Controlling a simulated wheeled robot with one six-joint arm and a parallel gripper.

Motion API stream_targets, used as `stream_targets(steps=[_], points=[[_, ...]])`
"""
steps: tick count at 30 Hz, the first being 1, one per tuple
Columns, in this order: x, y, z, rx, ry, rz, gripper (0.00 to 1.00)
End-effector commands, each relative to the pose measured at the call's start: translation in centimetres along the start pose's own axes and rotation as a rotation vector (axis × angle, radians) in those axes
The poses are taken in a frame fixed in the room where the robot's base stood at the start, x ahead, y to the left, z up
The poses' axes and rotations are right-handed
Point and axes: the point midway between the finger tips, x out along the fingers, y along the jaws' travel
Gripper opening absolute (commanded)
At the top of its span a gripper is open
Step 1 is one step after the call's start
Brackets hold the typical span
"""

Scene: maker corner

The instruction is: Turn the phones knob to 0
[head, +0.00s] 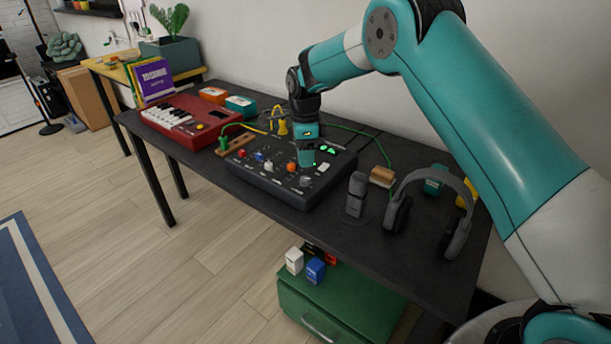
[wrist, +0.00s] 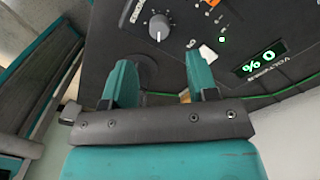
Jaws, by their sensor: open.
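The dark control panel (head: 270,187) lies on the black table. A grey knob (wrist: 159,27) with a pale pointer line sits near its edge, beside lettering too small to read surely, so I cannot confirm it is the phones knob. It seems to be the grey knob (head: 305,181) in the head view. A green display (wrist: 262,57) appears upside down in the wrist view and seems to read 0 %. My gripper (wrist: 161,84) is open and empty, its fingers apart and clear of the grey knob. In the head view my gripper (head: 307,162) hangs over the panel.
Red, blue and orange knobs (head: 291,167) share the panel. A microphone (head: 356,194) and grey headphones (head: 440,200) stand to its right. A red keyboard (head: 185,120) is to its left. Cables (head: 350,131) run behind it.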

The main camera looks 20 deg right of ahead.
Motion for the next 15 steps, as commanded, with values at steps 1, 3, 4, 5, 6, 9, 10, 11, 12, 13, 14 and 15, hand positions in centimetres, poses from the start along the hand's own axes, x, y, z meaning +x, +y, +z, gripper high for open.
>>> stream_targets(steps=[1,3,4,5,6,9,10,11,12,13,14,15], points=[[1.3,0.1,0.0,0.000,0.002,0.005,0.53],[2.8,0.1,0.0,-0.001,0.002,0.005,0.53],[3.3,0.1,0.0,-0.001,0.001,0.004,0.53],[3.9,0.1,0.0,-0.001,0.002,0.005,0.53],[4.6,0.1,0.0,-0.001,0.001,0.003,0.53],[6.0,0.1,0.0,-0.001,0.001,0.003,0.53],[6.3,0.0,0.0,-0.002,0.001,0.001,0.53],[6.6,0.0,0.0,-0.002,0.000,0.001,0.53],[6.9,0.1,0.0,-0.002,0.001,0.002,0.53],[7.1,0.1,0.0,-0.002,0.001,0.001,0.53],[7.2,0.1,0.0,-0.002,0.000,0.001,0.53],[7.3,0.0,0.0,-0.002,0.000,0.001,0.53]])
